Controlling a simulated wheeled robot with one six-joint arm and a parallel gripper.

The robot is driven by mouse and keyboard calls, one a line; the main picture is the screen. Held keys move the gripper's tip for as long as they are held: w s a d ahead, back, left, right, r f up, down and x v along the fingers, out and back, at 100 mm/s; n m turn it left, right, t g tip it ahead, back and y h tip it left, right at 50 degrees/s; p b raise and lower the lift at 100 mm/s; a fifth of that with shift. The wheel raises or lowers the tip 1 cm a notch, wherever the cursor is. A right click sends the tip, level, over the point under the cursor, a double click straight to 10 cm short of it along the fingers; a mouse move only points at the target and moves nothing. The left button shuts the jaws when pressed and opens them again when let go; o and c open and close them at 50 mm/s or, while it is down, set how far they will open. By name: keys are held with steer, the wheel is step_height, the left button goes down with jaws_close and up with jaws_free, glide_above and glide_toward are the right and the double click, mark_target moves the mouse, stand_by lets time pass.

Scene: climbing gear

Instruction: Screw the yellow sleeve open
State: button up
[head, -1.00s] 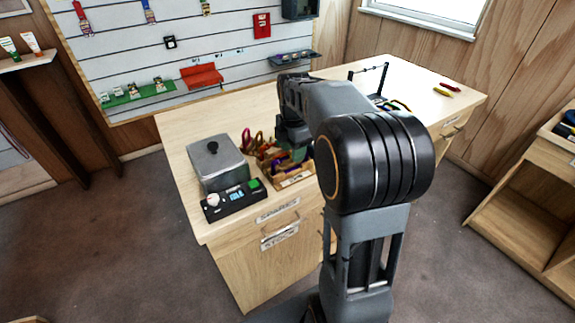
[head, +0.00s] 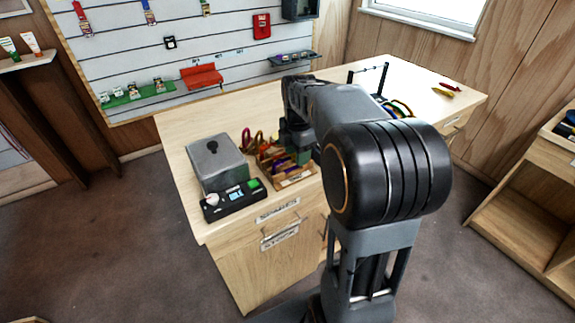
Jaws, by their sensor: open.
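My gripper (head: 300,156) points down over the right part of a small wooden tray (head: 296,182) on the counter. It is small in the head view and partly hidden by my arm; its jaws are open. The tray holds colourful pieces of gear, with red-orange and purple loops showing at its left and front. I cannot pick out a yellow sleeve for certain at this size. The area under my gripper and behind my arm is hidden.
A grey metal box (head: 215,163) with a black knob stands left of the tray, behind a black control panel (head: 233,201). A dark rack (head: 382,80) with coloured loops stands farther right. Yellow (head: 442,92) and red pieces lie at the far right. The counter's back left is bare.

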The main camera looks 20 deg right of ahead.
mark_target(293, 155)
steer(key=shift+f, duration=0.3)
steer(key=shift+f+b, duration=0.95)
steer(key=shift+f, duration=0.2)
steer(key=shift+w+r, duration=0.1)
steer(key=shift+w, duration=0.1)
steer(key=shift+w+a+p, duration=0.1)
steer(key=shift+w+p, duration=0.55)
steer(key=shift+w, duration=0.3)
steer(key=shift+s+a+r+p, duration=0.1)
steer(key=shift+s+r+p, duration=0.15)
steer(key=shift+r+p, duration=0.4)
steer(key=shift+s+r+p, duration=0.2)
steer(key=shift+r+p, duration=0.2)
steer(key=shift+r, duration=0.3)
